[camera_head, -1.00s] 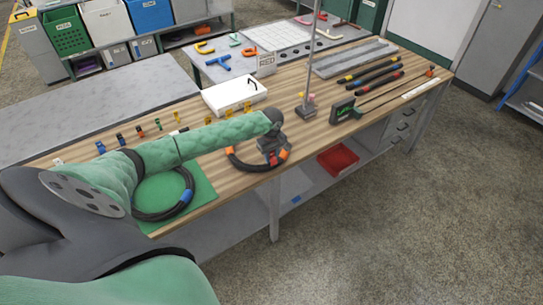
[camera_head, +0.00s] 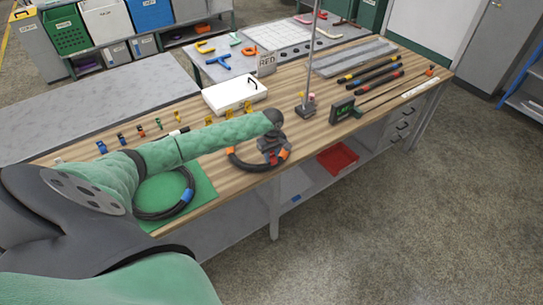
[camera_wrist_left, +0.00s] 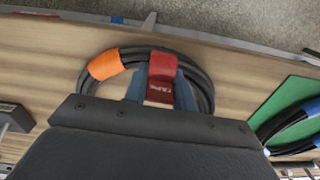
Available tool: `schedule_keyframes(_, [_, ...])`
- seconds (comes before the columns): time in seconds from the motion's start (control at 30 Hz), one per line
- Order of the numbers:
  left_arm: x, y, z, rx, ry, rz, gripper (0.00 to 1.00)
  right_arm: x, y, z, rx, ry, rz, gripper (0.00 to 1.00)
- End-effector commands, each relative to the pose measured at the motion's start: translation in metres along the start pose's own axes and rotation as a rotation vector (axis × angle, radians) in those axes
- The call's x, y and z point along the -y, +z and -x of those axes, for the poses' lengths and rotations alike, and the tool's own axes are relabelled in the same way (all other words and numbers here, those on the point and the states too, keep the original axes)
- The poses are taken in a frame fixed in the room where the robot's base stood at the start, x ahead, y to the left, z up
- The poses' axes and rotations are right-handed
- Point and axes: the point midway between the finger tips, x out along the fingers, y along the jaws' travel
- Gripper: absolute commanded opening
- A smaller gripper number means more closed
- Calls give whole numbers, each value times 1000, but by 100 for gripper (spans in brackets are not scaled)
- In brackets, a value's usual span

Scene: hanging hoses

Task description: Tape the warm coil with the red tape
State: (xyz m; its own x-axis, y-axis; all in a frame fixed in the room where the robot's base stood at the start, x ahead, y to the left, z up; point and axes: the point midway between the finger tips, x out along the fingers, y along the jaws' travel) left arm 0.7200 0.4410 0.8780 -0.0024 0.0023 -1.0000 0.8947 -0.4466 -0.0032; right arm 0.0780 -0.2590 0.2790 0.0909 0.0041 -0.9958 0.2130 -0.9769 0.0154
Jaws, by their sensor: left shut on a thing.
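A black hose coil with orange bands (camera_head: 245,165) lies on the wooden bench near its front edge. It also shows in the left wrist view (camera_wrist_left: 199,75), with a wide orange band at its upper left. My left gripper (camera_head: 272,157) is over the right part of this coil, pointing down. In the left wrist view my left gripper (camera_wrist_left: 160,78) is shut on a red tape piece (camera_wrist_left: 161,77), which lies across the coil's hose between the fingers. Whether the tape wraps the hose fully is hidden. My right gripper is not in view.
A second coil with a blue band (camera_head: 164,214) lies on a green mat (camera_head: 205,193) to the left. A white tray (camera_head: 232,104), a stand (camera_head: 306,108) and several dark hoses (camera_head: 372,78) are farther back. A red bin (camera_head: 337,160) sits on the shelf below.

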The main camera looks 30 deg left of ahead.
Motion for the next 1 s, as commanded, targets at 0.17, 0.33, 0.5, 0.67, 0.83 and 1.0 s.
schedule_keyframes(0.17, [0,0,-2,0,0,0,3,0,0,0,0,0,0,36])
schedule_keyframes(0.33, [0,0,-6,0,1,0,3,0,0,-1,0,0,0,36])
schedule_keyframes(0.5, [-1,0,-10,0,1,0,3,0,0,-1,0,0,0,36])
schedule_keyframes(0.67, [0,0,-14,0,1,0,3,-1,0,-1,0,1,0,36])
schedule_keyframes(0.83, [0,0,-19,0,-1,1,3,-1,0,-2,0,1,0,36])
schedule_keyframes(1.0, [1,1,-24,1,-3,1,3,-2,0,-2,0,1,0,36])
